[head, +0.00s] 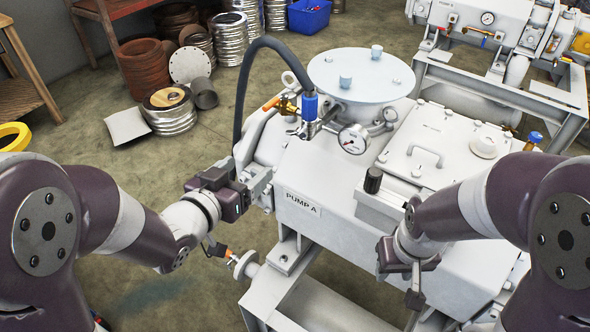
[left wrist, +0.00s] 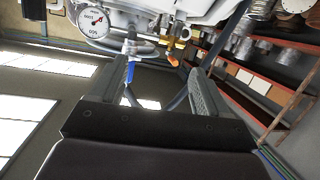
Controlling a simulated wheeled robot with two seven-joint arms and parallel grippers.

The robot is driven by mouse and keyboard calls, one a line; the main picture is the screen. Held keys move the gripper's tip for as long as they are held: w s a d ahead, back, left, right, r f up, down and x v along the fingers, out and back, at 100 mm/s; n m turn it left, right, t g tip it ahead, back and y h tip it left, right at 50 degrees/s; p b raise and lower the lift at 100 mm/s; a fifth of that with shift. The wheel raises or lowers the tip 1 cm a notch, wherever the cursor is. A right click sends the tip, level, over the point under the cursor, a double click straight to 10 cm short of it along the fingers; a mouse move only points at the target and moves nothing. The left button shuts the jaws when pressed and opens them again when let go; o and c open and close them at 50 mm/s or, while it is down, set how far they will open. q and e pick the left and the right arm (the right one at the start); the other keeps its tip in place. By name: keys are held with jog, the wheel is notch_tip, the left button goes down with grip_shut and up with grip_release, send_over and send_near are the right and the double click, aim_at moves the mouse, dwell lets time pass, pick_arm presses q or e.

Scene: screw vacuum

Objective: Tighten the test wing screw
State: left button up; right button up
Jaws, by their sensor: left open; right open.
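The white pump labelled PUMP A (head: 302,204) stands in the middle of the head view. On its top are a blue fitting (head: 310,104) with a black hose and a brass valve (head: 288,107) with an orange tip. I cannot tell for sure which small part is the test wing screw. My left gripper (head: 264,184) is open at the pump's left side, below these fittings. In the left wrist view, a blue handle (left wrist: 130,72) and an orange tip (left wrist: 173,60) show beyond the left fingers. My right gripper (head: 402,278) is open in front of the pump.
A pressure gauge (head: 354,139) sits beside the blue fitting. A round lid (head: 361,76) and a handled cover (head: 428,150) are on the pump top. An orange-ended fitting (head: 240,264) is low at the left.

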aim_at(296, 134)
pick_arm(q)
jog(key=w+d+h, duration=0.1)
jog(key=w+d, duration=0.2)
jog(key=w+d+r+h, duration=0.1)
jog(key=w+d, duration=0.2)
jog(key=w+d+m+t+h, duration=0.1)
jog(key=w+d, duration=0.2)
jog(key=shift+w+d+r+b, duration=0.1)
jog(key=shift+d+r+b, duration=0.05)
jog(key=shift+d+b, duration=0.25)
pick_arm(e)
notch_tip(296, 134, down, 3)
jog(key=shift+r, duration=0.1)
pick_arm(q)
jog(key=c, duration=1.1)
jog(key=shift+o, duration=0.2)
